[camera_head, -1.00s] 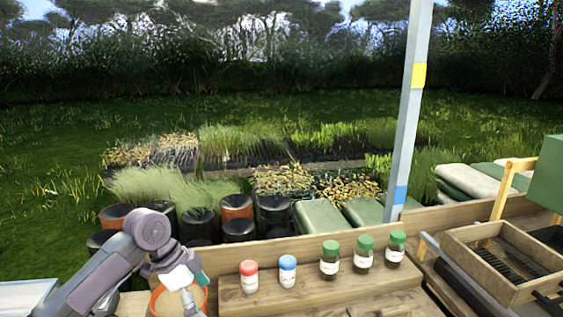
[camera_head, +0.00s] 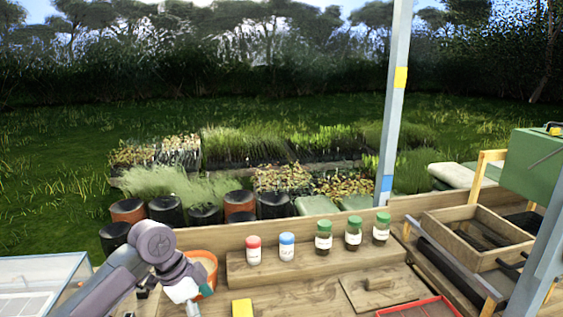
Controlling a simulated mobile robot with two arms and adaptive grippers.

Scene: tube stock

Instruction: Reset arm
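My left arm comes in from the lower left and bends down at a grey joint. My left gripper (camera_head: 192,308) is at the bottom of the picture, pointing down in front of an orange pot (camera_head: 206,268). Its fingertips are cut off by the bottom edge, so I cannot see whether it is open or shut. I see nothing held in the part that shows. My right gripper is not in view.
On a wooden step stand a red-capped bottle (camera_head: 253,252), a blue-capped bottle (camera_head: 287,249) and three green-capped jars (camera_head: 353,233). A yellow block (camera_head: 242,308), a red tray (camera_head: 420,308) and a wooden box (camera_head: 480,258) share the bench. Grey posts (camera_head: 393,110) rise at the right.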

